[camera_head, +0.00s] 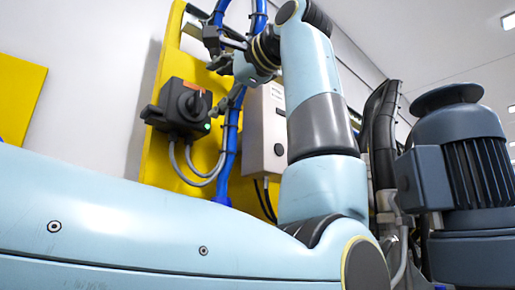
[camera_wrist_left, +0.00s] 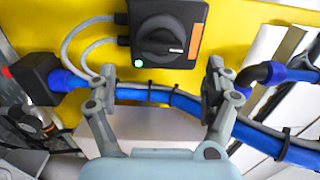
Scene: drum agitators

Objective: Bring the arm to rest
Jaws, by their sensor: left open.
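My left arm (camera_head: 318,120) comes in from the left, bends at the lower middle and rises to its wrist at the top. My left gripper (camera_head: 216,48) is up by the yellow panel, above and right of a black rotary switch box (camera_head: 183,105). In the left wrist view the gripper (camera_wrist_left: 160,84) is open, its fingers wide apart with nothing gripped. The switch box (camera_wrist_left: 166,34) is beyond the fingertips, with a knob, an orange label and a lit green lamp. A blue pipe (camera_wrist_left: 158,97) runs behind the fingers; I cannot tell whether they touch it. My right gripper is not in view.
A yellow panel (camera_head: 160,168) carries the switch box and a grey box (camera_head: 264,130). Blue piping (camera_head: 232,130) runs vertically close to the gripper. A large dark motor (camera_head: 465,170) stands at the right, with black hoses (camera_head: 382,130) beside my arm.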

